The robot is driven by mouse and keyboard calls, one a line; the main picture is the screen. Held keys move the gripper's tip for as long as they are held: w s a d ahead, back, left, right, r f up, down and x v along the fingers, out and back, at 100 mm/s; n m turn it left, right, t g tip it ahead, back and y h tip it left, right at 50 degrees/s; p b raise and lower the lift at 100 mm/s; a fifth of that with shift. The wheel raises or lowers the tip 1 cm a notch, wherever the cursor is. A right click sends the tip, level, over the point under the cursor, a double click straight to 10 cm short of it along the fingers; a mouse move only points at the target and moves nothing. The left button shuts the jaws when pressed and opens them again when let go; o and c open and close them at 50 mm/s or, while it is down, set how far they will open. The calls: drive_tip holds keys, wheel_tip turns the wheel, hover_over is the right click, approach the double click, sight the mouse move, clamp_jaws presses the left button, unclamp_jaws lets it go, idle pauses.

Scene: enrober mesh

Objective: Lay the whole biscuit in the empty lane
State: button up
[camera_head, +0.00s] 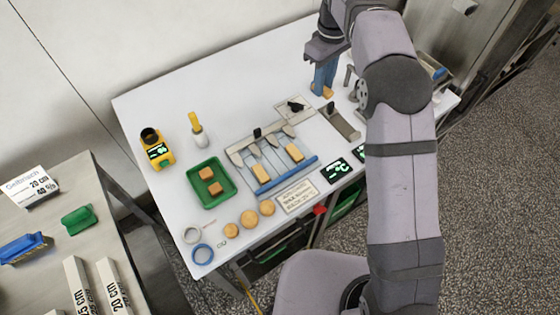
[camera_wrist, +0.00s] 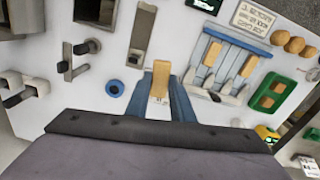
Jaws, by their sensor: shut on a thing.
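My gripper (camera_head: 324,80) has blue fingers and is at the far side of the white table, behind and right of the lane rack. In the wrist view, its fingers (camera_wrist: 162,98) are shut on a long tan biscuit (camera_wrist: 161,76); a small end of this biscuit (camera_head: 327,91) shows below the fingers in the head view. The lane rack (camera_head: 284,181) has a blue front bar and pale dividers. It also shows in the wrist view (camera_wrist: 238,40). One biscuit (camera_head: 262,173) lies in its left part and another (camera_head: 294,153) in its right part; the lane between them (camera_head: 277,163) looks empty.
A green tray (camera_head: 233,190) with two short biscuit pieces stands left of the rack. Round biscuits (camera_head: 249,218) and a sign card (camera_head: 296,197) lie in front. A grey plate with a dark knob (camera_head: 295,108) and a flat tool (camera_head: 343,122) lie between rack and gripper.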

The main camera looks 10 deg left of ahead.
drive_tip(key=s+a+r+n, duration=0.1)
drive_tip(key=s+a+r, duration=0.25)
drive_tip(key=a, duration=0.25)
drive_tip(key=m, duration=0.2)
hover_over(279, 165)
wheel_tip(279, 165, down, 7)
drive_tip(key=shift+m+p, duration=0.35)
drive_tip(key=shift+m, duration=0.05)
drive_tip(key=shift+f+p, duration=1.45)
drive_tip(key=shift+f, duration=3.55)
